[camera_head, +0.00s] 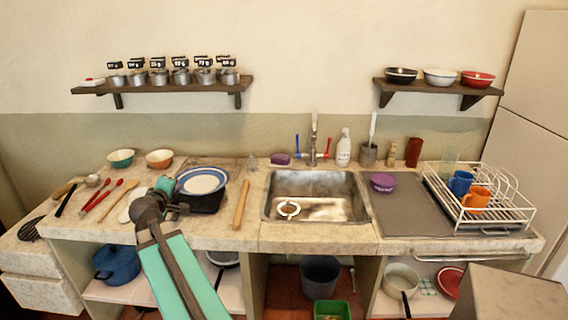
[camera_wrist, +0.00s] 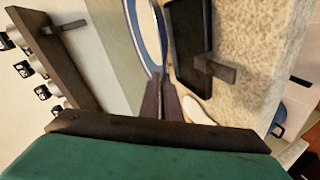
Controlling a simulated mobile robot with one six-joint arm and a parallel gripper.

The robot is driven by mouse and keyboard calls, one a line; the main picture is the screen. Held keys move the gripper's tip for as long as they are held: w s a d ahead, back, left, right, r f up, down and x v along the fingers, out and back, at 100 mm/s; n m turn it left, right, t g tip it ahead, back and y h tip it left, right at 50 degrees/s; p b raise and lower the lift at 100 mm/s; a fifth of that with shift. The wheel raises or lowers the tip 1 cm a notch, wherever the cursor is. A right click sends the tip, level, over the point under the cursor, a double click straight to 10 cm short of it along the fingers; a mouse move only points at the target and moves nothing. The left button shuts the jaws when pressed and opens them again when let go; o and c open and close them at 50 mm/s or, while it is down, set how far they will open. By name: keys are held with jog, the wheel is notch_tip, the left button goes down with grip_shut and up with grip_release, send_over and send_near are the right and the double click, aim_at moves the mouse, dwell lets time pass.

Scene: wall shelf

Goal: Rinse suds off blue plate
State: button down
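A white plate with a blue rim (camera_head: 202,182) is over the left part of the counter, partly above a dark tray-like thing (camera_head: 207,202). My gripper (camera_head: 182,207) reaches it from the lower left. In the wrist view the dark fingers (camera_wrist: 163,88) are close together at the edge of the plate (camera_wrist: 150,38) and look shut on its rim. The tips' contact is partly hidden. I cannot make out suds on the plate. The steel sink (camera_head: 350,184) is to the right of the plate, with a tap (camera_head: 313,140) at its back.
A wooden rolling-pin-like stick (camera_head: 241,205) lies between plate and sink. Red utensils (camera_head: 100,195) and two bowls (camera_head: 159,158) are on the left. Right of the sink are a purple tub (camera_head: 383,182), a grey mat (camera_head: 408,215) and a dish rack (camera_head: 508,213) with mugs.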

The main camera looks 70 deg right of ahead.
jog(key=s+d+r+m+g+p, duration=0.1)
jog(key=s+d+r+m+g, duration=0.1)
jog(key=s+d, duration=0.5)
jog(key=s+d+r+m+g+p, duration=0.1)
jog(key=s+d+m+g, duration=0.3)
jog(key=s, duration=1)
jog(key=s+d+r+m+g+p, duration=0.1)
jog(key=s+d+r+m+g, duration=0.2)
jog(key=s+d+g, duration=0.3)
jog(key=s+d+m, duration=0.1)
jog(key=s+d, duration=0.2)
jog(key=s, duration=0.1)
jog(key=shift+s+d, duration=0.3)
jog(key=shift+d, duration=0.05)
jog(key=shift+w+d, duration=0.1)
jog(key=shift+d, duration=0.05)
jog(key=w+d+f+b, duration=0.1)
jog(key=w+d, duration=0.4)
jog(key=d, duration=0.7)
jog(key=shift+w+d+f, duration=0.15)
jog(key=shift+d+f, duration=0.15)
jog(key=shift+f, duration=0.55)
jog(key=shift+w, duration=0.1)
